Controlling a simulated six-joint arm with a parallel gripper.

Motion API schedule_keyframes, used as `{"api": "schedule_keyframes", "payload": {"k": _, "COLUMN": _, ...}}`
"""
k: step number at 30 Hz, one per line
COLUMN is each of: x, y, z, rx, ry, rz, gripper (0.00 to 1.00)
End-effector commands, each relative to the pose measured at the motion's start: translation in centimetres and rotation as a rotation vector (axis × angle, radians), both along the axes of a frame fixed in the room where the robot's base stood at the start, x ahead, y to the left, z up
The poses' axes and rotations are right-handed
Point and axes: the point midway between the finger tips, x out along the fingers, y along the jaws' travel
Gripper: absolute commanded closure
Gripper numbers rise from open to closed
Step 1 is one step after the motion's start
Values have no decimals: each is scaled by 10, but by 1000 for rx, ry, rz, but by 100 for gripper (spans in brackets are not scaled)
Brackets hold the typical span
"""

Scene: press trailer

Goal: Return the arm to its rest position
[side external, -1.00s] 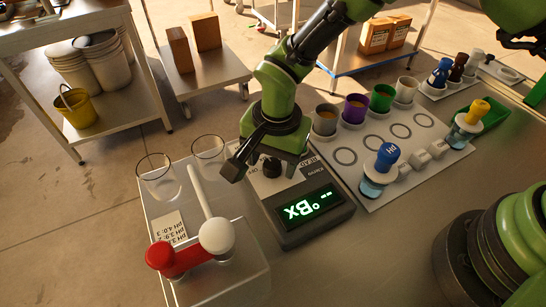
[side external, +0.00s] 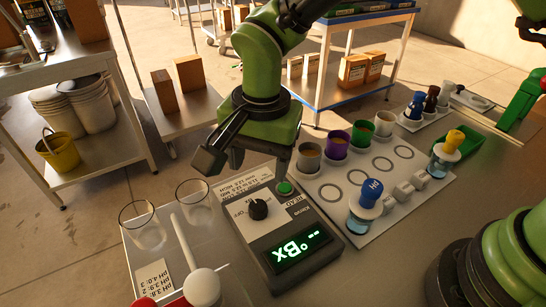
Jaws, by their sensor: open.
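My gripper (side external: 241,158) is open and empty, hanging from my green arm above the far end of the Brix meter. The meter (side external: 290,225) is a grey box with a black knob, a green button and a lit green display reading "-- °Bx". The gripper is apart from the knob and seems to hover above the meter. No object shows between its jaws. Part of the far jaw is hidden behind the near parts.
Several cups (side external: 337,145) and a blue-capped bottle (side external: 364,208) stand on a white board to the right. A yellow bucket (side external: 58,151) is at far left.

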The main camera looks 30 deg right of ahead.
Motion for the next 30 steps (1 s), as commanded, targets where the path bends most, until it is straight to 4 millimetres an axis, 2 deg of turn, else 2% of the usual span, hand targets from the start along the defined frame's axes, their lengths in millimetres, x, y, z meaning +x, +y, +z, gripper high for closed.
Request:
{"api": "schedule_keyframes", "payload": {"k": 4, "x": 1, "y": -2, "z": 4, "rx": 4, "ry": -5, "rz": 3, "gripper": 40}}
{"api": "schedule_keyframes", "payload": {"k": 7, "x": 1, "y": -13, "z": 23, "rx": 22, "ry": -27, "rz": 20, "gripper": 40}}
{"api": "schedule_keyframes", "payload": {"k": 11, "x": -3, "y": -42, "z": 68, "rx": 64, "ry": -91, "rz": 69, "gripper": 40}}
{"api": "schedule_keyframes", "payload": {"k": 14, "x": -15, "y": -72, "z": 104, "rx": 91, "ry": -157, "rz": 122, "gripper": 40}}
{"api": "schedule_keyframes", "payload": {"k": 18, "x": -43, "y": -110, "z": 144, "rx": 107, "ry": -261, "rz": 199, "gripper": 40}}
{"api": "schedule_keyframes", "payload": {"k": 21, "x": -68, "y": -134, "z": 164, "rx": 105, "ry": -340, "rz": 254, "gripper": 40}}
{"api": "schedule_keyframes", "payload": {"k": 25, "x": -104, "y": -159, "z": 179, "rx": 79, "ry": -447, "rz": 325, "gripper": 40}}
{"api": "schedule_keyframes", "payload": {"k": 30, "x": -144, "y": -177, "z": 181, "rx": 23, "ry": -557, "rz": 407, "gripper": 40}}
